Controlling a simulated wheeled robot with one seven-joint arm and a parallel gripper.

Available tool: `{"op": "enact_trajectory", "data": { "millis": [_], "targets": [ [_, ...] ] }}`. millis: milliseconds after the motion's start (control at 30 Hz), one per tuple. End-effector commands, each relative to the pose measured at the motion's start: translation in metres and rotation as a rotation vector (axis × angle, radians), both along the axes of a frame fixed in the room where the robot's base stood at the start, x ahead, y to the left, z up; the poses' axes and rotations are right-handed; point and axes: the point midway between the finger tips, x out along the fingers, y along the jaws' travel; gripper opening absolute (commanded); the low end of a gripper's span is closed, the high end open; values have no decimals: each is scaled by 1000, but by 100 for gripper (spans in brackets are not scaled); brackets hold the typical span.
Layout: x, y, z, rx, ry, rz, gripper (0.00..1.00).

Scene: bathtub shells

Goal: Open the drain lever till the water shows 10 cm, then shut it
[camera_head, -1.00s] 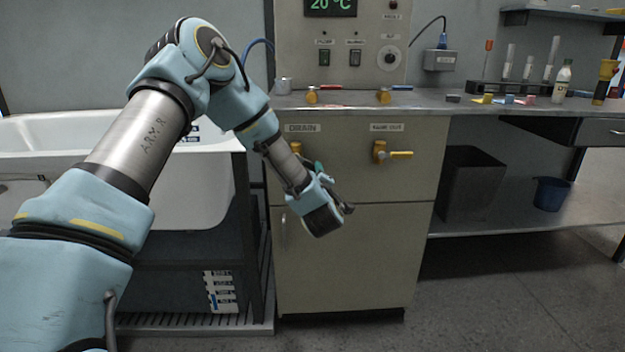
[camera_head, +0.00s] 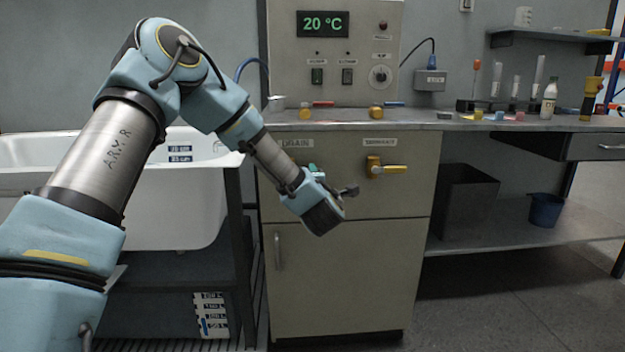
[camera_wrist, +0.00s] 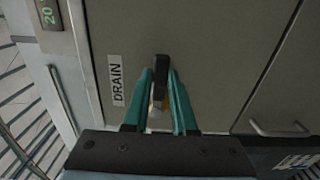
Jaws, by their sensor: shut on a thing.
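The DRAIN label (camera_head: 297,143) is on the beige cabinet front. In the wrist view, the drain lever (camera_wrist: 161,70) is a dark bar with yellow metal behind it, beside its label. My gripper (camera_wrist: 160,88) has its green fingers shut on the lever, one on each side. In the head view, my gripper (camera_head: 314,171) is at the cabinet below the label, and my wrist hides most of the lever. The white tub (camera_head: 190,205) is at left, with blue-and-white level marks (camera_head: 180,153) inside, too small to read surely. I cannot make out the water surface; my arm covers part of the tub.
A second yellow-handled valve (camera_head: 385,169) is close to the right of my gripper. A panel (camera_head: 323,24) reads 20 °C. A striped scale (camera_head: 211,315) with a blue column is low under the tub. The bench top (camera_head: 430,124) holds bottles and tubes.

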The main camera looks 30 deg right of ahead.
Motion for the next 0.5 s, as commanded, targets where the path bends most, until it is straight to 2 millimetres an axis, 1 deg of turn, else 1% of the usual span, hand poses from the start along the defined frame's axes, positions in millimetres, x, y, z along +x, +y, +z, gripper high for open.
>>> {"op": "enact_trajectory", "data": {
  "millis": [400, 433, 500],
  "targets": [
    [0, 0, 0, -8, 5, 1, 0],
    [0, 0, 0, -8, 5, 1, 27],
    [0, 0, 0, -8, 5, 1, 35]
  ]
}}
